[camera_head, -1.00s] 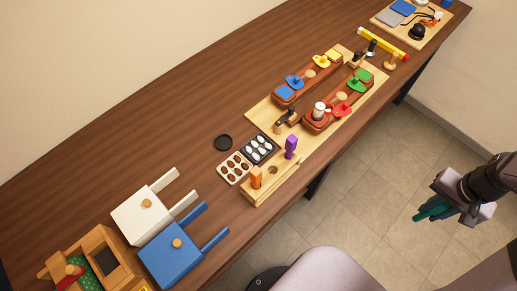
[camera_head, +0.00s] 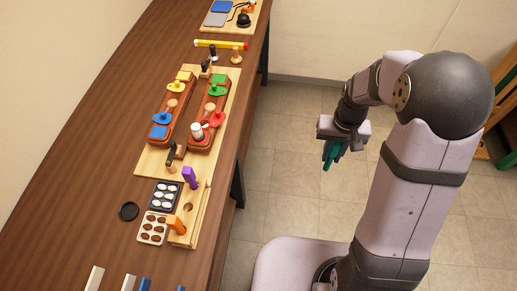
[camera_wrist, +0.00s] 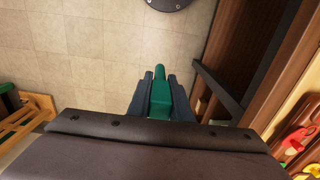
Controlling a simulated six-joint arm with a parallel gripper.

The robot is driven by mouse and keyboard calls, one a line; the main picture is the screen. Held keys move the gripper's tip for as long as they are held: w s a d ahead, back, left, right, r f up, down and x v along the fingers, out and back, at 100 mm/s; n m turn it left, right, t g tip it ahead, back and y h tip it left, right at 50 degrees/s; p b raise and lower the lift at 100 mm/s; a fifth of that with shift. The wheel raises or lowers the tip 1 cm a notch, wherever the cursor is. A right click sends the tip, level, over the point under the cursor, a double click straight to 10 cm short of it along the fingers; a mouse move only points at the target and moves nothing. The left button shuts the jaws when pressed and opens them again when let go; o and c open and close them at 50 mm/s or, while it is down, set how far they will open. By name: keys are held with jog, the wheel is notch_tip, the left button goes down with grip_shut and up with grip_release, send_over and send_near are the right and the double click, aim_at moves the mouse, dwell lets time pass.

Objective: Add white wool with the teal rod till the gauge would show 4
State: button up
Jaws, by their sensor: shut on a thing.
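My gripper (camera_head: 336,142) is shut on the teal rod (camera_head: 327,163) and holds it over the floor, right of the table and apart from it. In the wrist view the teal rod (camera_wrist: 160,92) sits between the two dark fingers, its rounded tip pointing away. White wool tufts (camera_head: 166,194) lie in the cups of a dark tray (camera_head: 152,205) on the table. Two long brown saddle pieces with coloured tabs, one with blue and yellow (camera_head: 168,108) and one with red and green (camera_head: 205,118), lie on a pale board (camera_head: 148,165). I cannot make out a gauge reading.
A wooden rack (camera_head: 203,208) at the table edge holds a purple rod (camera_head: 189,177) and an orange rod (camera_head: 176,225), with an empty hole between. A light tray with brown tufts (camera_head: 152,229) and a black disc (camera_head: 129,211) lie nearby. The floor under my gripper is clear.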

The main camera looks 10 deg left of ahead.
jog(key=s+a+r+n+p, duration=0.1)
jog(key=a+r+n+p, duration=0.15)
jog(key=a, duration=1.15)
jog(key=s+a+r+n+p, duration=0.15)
jog(key=a+n, duration=0.25)
jog(key=a, duration=0.9)
jog(key=s+a+r+n+p, duration=0.1)
jog(key=s+a+n, duration=0.1)
jog(key=s+a, duration=0.7)
jog(key=s+a+r+n, duration=0.2)
jog(key=s+a+n, duration=0.1)
jog(key=s+a, duration=0.6)
jog(key=f+b, duration=0.1)
jog(key=w+f+b, duration=0.1)
jog(key=f, duration=0.1)
jog(key=a+f+b, duration=0.1)
jog(key=f+b, duration=0.1)
jog(key=shift+w+a+f, duration=0.1)
jog(key=shift+w+f, duration=0.1)
jog(key=shift+w, duration=0.05)
jog(key=shift+f+b, duration=0.55)
jog(key=shift+f, duration=0.5)
jog(key=shift+f, duration=0.1)
dwell(0.4)
